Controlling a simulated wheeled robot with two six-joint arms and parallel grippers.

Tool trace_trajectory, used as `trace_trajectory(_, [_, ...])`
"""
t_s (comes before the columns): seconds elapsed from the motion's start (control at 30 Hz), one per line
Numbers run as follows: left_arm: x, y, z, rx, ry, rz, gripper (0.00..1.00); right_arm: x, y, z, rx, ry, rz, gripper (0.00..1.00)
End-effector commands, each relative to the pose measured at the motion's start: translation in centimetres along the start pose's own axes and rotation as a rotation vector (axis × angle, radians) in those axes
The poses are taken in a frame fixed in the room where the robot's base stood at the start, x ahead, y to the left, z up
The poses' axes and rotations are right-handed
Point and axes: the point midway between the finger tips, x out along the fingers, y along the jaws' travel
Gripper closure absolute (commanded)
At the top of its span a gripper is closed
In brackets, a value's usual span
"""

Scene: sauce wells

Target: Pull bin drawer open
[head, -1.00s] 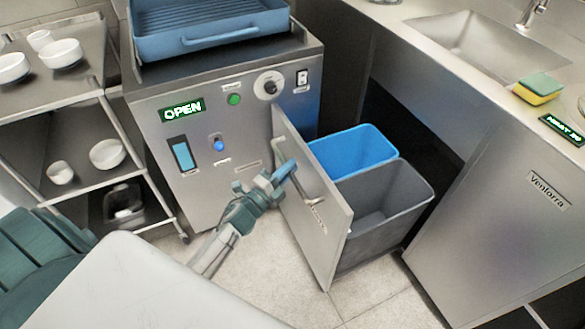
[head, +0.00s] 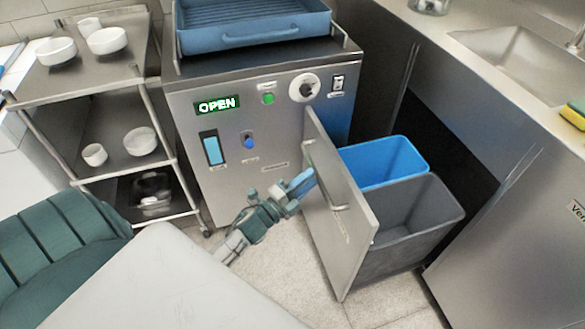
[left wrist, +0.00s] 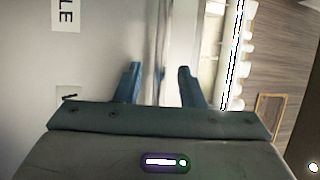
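The bin drawer stands pulled out of the counter, its steel front panel (head: 345,235) facing left. A blue bin (head: 385,160) and a grey bin (head: 420,215) sit behind the panel. The bar handle (head: 339,208) is on the panel's outer face. My left gripper (head: 304,183) is beside the panel, close to the handle. In the left wrist view the two blue fingers (left wrist: 160,85) are spread with a gap between them. A pale upright strip shows through the gap; I cannot tell whether it is the handle or touches a finger. My right gripper is not in view.
A steel machine (head: 250,185) with an OPEN sign and a blue tray (head: 265,35) on top stands behind my left gripper. A shelf cart (head: 105,75) with white bowls is at left. A sink counter (head: 480,235) is at right. Floor is clear below the drawer.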

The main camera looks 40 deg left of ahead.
Motion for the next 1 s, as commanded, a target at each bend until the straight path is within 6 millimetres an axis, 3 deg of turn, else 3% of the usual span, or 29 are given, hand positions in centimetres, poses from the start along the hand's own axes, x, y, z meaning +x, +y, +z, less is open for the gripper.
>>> trace_trajectory(0.2, [-4.4,0.2,0.0,0.000,0.002,0.003,0.64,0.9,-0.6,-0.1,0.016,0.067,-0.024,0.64])
trace_trajectory(0.4, [-6.7,0.1,0.0,0.000,0.001,0.002,0.64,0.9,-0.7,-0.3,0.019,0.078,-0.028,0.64])
trace_trajectory(1.0, [-7.1,0.0,0.0,0.001,0.000,0.001,0.64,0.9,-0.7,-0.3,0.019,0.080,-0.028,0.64])
